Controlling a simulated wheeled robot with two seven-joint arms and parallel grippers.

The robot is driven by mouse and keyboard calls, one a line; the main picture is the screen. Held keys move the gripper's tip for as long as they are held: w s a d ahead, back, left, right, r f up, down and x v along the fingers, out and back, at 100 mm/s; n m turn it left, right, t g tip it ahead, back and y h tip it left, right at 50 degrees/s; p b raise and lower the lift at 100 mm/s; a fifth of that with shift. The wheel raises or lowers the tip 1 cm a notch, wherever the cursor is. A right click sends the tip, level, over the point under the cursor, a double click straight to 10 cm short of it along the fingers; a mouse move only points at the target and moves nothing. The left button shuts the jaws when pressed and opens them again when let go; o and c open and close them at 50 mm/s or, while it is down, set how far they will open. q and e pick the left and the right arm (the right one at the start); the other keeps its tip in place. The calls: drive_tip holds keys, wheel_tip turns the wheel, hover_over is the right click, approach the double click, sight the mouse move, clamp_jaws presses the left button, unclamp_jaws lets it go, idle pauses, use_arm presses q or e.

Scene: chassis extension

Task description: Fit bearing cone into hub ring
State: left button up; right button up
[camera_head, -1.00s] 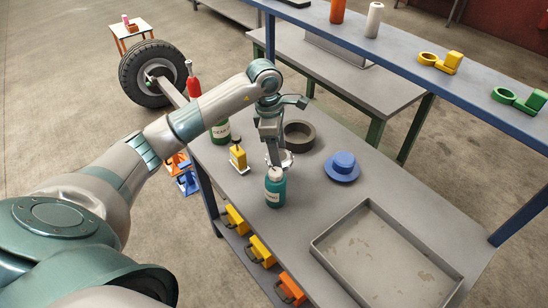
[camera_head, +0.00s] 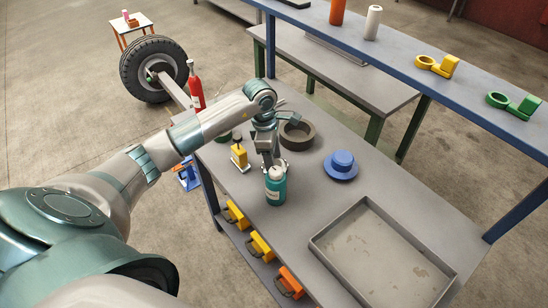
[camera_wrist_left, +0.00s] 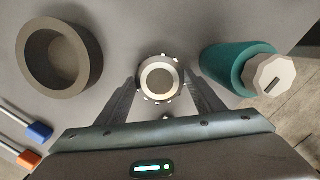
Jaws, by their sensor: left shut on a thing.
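The bearing cone (camera_wrist_left: 159,80) is a short, light metal piece with a round top and rollers around its edge. In the left wrist view it sits between the fingers of my left gripper (camera_wrist_left: 161,88), which is shut on it. In the head view my left gripper (camera_head: 271,160) is low over the table behind the teal bottle, and the cone is mostly hidden. The hub ring (camera_wrist_left: 35,68) is a dark brown, open ring lying to the left of the cone in the wrist view. In the head view the hub ring (camera_head: 310,134) rests just beyond my gripper. My right gripper is not in view.
A teal bottle (camera_head: 276,190) stands close in front of my left gripper. A yellow-handled tool (camera_head: 239,155) is to its left, a blue flanged part (camera_head: 341,167) to its right. A grey tray (camera_head: 322,245) lies front right. The table between blue part and tray is clear.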

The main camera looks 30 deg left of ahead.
use_arm(q)
drive_tip(key=shift+f, duration=0.1)
drive_tip(key=o, duration=1.3)
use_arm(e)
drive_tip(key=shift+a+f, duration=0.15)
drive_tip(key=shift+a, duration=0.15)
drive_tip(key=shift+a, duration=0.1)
use_arm(q)
drive_tip(key=shift+r, duration=0.3)
drive_tip(key=shift+s+a+r+b, duration=0.25)
drive_tip(key=shift+r+b, duration=0.55)
drive_tip(key=shift+r, duration=1.1)
drive_tip(key=shift+a+r+b, duration=0.3)
drive_tip(key=shift+r+b, duration=0.45)
drive_tip(key=shift+r, duration=1.2)
drive_tip(key=shift+s+a+r+b, duration=0.25)
drive_tip(key=shift+r+b, duration=0.55)
drive_tip(key=shift+r, duration=1.1)
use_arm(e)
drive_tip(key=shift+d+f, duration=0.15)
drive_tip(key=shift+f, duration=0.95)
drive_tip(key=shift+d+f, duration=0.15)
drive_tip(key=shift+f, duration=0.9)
